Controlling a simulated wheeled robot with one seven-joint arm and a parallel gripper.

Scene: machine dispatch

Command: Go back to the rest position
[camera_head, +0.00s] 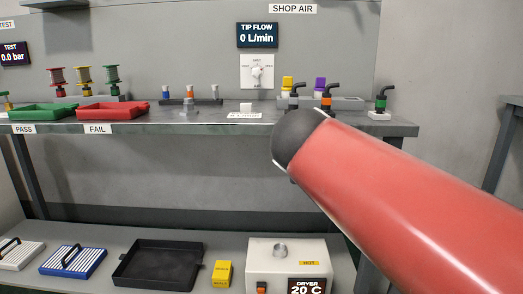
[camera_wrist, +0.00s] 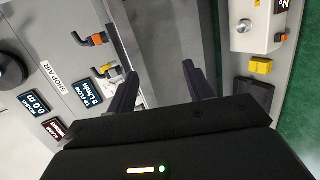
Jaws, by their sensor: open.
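My gripper (camera_wrist: 157,84) shows in the wrist view with its two dark fingers spread apart and nothing between them. The wrist view is turned on its side, and the fingers point toward the bench and wall. In the head view my red arm crosses the right side. The gripper itself is not visible there.
The upper bench (camera_head: 225,128) holds a green tray (camera_head: 42,111), a red tray (camera_head: 112,110), spools and several nozzle-like tools at the right. The lower shelf has a black tray (camera_head: 158,265), a yellow box (camera_head: 221,274) and a white dryer (camera_head: 285,254). My arm covers the bench's right front.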

